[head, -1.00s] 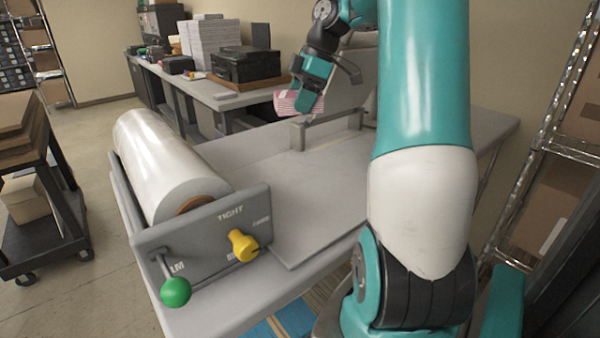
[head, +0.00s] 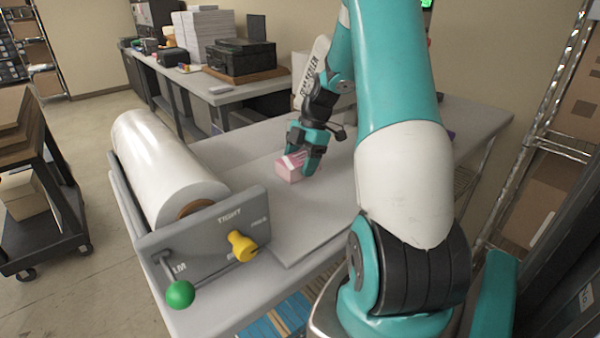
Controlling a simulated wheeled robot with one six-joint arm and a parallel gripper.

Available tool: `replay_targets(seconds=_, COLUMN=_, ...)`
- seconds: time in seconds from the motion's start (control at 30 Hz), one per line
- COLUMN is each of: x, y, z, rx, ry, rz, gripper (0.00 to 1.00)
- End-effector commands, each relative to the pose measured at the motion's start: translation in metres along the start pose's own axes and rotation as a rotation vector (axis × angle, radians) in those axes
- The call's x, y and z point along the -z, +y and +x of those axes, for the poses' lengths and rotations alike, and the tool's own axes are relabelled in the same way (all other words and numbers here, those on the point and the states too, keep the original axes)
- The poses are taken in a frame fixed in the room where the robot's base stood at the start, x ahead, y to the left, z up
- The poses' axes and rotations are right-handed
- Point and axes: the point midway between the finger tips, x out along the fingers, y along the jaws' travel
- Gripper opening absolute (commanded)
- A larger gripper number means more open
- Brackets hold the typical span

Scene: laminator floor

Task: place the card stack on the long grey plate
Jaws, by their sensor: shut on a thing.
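The card stack (head: 289,168), pink with a white band, is held between the fingers of my gripper (head: 303,158). My gripper is shut on it and points down. The long grey plate (head: 295,218) lies flat on the grey table, to the right of the roll. The stack is low over the far part of the plate. I cannot tell whether its underside touches the plate. My fingers hide part of the stack, and my arm hides the right side of the plate.
A large white film roll (head: 165,165) sits left of the plate in a grey frame with a yellow knob (head: 242,246) and a green knob (head: 180,294). A back bench (head: 225,96) holds a black printer (head: 243,61) and paper stacks. The plate's near part is clear.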

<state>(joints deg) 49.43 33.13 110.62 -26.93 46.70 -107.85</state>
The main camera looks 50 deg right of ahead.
Motion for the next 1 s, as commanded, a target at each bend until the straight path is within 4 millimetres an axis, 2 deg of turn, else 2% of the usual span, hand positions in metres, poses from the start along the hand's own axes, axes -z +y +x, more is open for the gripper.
replay_targets(seconds=0.3, x=-0.014, y=0.000, z=0.034, rx=0.001, ry=0.000, rz=0.001, gripper=0.31)
replay_targets(seconds=0.7, x=-0.018, y=0.000, z=0.042, rx=-0.001, ry=-0.001, rz=0.000, gripper=0.31)
replay_targets(seconds=0.73, x=-0.017, y=0.000, z=0.041, rx=-0.001, ry=-0.001, rz=0.000, gripper=0.68)
replay_targets(seconds=0.8, x=-0.017, y=0.000, z=0.041, rx=0.000, ry=-0.001, rz=0.001, gripper=0.84)
replay_targets(seconds=0.83, x=-0.017, y=0.000, z=0.041, rx=0.000, ry=-0.001, rz=0.001, gripper=0.89)
replay_targets(seconds=1.0, x=-0.017, y=0.000, z=0.041, rx=0.001, ry=0.000, rz=0.001, gripper=0.89)
